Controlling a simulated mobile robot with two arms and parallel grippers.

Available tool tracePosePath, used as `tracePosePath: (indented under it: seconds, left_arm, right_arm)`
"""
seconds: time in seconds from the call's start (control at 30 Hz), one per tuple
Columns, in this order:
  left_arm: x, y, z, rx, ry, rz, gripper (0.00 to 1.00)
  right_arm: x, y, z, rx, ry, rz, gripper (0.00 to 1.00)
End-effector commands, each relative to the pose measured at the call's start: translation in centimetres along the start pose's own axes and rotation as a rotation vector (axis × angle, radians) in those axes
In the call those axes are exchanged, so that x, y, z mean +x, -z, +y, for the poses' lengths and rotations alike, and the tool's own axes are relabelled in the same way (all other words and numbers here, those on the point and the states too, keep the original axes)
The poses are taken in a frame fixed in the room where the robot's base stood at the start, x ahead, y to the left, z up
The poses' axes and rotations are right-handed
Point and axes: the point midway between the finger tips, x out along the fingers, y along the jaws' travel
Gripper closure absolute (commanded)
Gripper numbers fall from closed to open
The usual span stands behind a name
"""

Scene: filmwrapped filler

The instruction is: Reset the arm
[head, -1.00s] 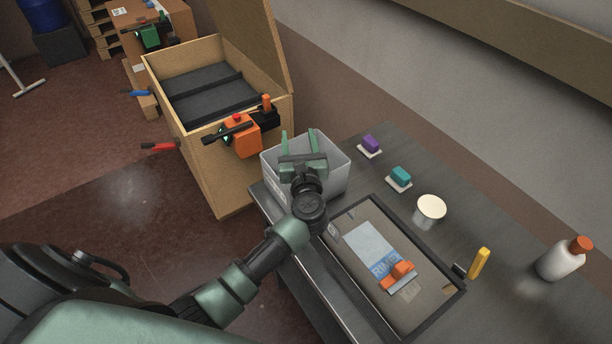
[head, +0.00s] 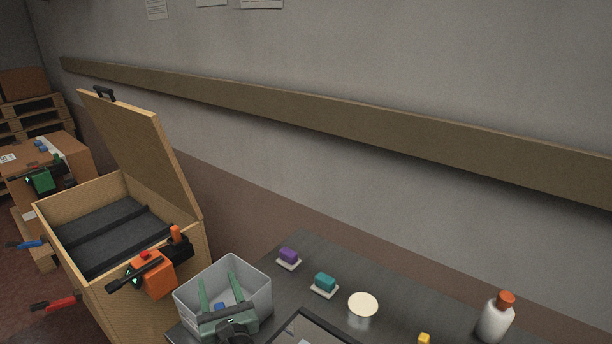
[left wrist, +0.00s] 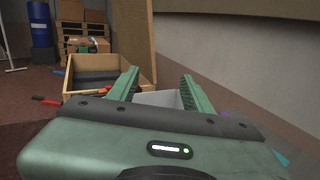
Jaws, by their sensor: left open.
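My left gripper (head: 218,289) is at the bottom of the head view, with its two green fingers spread apart over the grey bin (head: 254,296). The rest of my left arm is below the head view's edge. My right gripper is in neither view.
A wooden crate (head: 190,262) with its lid up stands left of the bin, an orange tool (head: 152,277) at its front. The dark table (head: 375,285) carries purple (head: 288,255) and teal (head: 325,281) blocks, a cream-topped cup (head: 363,304) and a white bottle (head: 494,320). A wall stands behind.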

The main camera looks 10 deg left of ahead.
Motion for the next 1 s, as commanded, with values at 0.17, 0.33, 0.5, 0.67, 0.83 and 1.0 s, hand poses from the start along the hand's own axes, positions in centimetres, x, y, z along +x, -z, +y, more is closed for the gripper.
tracePosePath:
  seconds: [0.17,0.33,0.5,0.67,0.83,1.0]
  left_arm:
    - [-1.9,-4.2,-2.6,0.244,0.173,-0.198,0.50]
    - [-6.9,-7.7,-7.2,0.673,0.403,-0.485,0.50]
    - [-13.1,-6.5,-10.7,1.150,0.618,-0.744,0.50]
    - [-18.4,-1.6,-11.4,1.615,0.835,-0.942,0.50]
    - [-22.6,5.3,-7.9,2.094,1.116,-1.085,0.50]
    - [-24.9,10.5,-1.6,2.439,1.422,-1.128,0.50]
  right_arm:
    - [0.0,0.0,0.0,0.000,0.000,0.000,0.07]
    - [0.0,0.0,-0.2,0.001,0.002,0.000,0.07]
    - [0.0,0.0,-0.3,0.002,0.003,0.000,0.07]
    - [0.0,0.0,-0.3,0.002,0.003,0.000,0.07]
    - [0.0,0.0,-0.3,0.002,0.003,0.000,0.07]
    - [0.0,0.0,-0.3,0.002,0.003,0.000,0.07]
